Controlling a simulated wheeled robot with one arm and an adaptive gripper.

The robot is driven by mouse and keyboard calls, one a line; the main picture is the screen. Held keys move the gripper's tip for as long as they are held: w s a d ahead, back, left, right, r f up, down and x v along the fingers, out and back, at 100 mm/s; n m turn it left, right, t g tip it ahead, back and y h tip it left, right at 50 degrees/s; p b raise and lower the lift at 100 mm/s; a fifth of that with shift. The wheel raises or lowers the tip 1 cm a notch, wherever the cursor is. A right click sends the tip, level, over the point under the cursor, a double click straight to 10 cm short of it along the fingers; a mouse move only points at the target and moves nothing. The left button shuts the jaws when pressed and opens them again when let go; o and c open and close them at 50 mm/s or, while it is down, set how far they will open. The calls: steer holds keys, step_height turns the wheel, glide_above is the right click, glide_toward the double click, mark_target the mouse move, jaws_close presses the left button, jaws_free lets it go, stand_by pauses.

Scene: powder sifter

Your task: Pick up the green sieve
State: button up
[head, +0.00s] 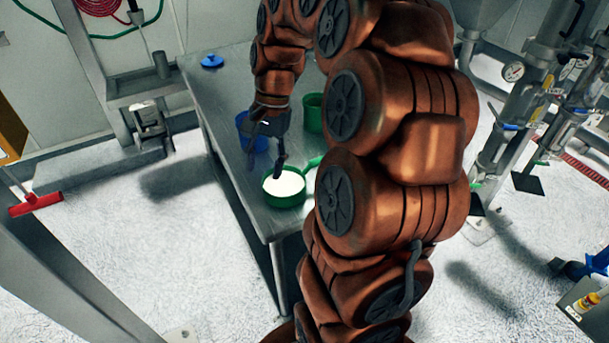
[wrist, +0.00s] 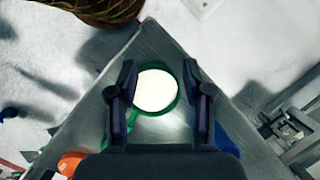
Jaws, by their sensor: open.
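The green sieve (head: 284,199) is round, with a white inside, and sits near the front corner of the steel table (head: 233,171). Its green handle (head: 313,163) points to the back right, partly hidden by my arm. In the wrist view the sieve (wrist: 175,104) shows its green rim and white inside, with the handle running to the lower left. My gripper (head: 266,152) is open and empty, pointing down behind the sieve. In the wrist view my gripper's two fingers (wrist: 166,85) frame the sieve on its left and right. I cannot tell whether either finger touches the rim.
A blue container (head: 262,143) and a green container (head: 312,112) stand behind the sieve, close to my gripper. A blue lid-like object (head: 212,61) lies at the far left of the table. An orange object (wrist: 70,163) shows in the wrist view. The table's left side is clear.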

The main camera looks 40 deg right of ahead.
steer(key=w+d+f+m+t, duration=0.15)
steer(key=d+m, duration=0.35)
steer(key=d, duration=0.6)
steer(key=m, duration=0.4)
glide_above(321, 158)
steer(key=d, duration=0.3)
step_height(321, 158, down, 2)
steer(key=shift+s+a+f+t+y, duration=0.1)
steer(key=shift+f+t+y, duration=0.15)
steer(key=shift+y, duration=0.15)
steer(key=shift+f, duration=0.15)
steer(key=shift+s+a+p+x, duration=0.15)
steer(key=shift+p+x, duration=0.35)
steer(key=shift+x, duration=0.6)
steer(key=shift+s+p+x, duration=0.1)
steer(key=shift+p+x, duration=0.35)
steer(key=shift+x, duration=0.7)
steer(key=shift+s+a+p+x, duration=0.15)
steer(key=shift+p+x, duration=0.35)
steer(key=shift+x, duration=0.6)
steer(key=shift+w+f, duration=0.2)
steer(key=shift+f, duration=0.15)
jaws_close()
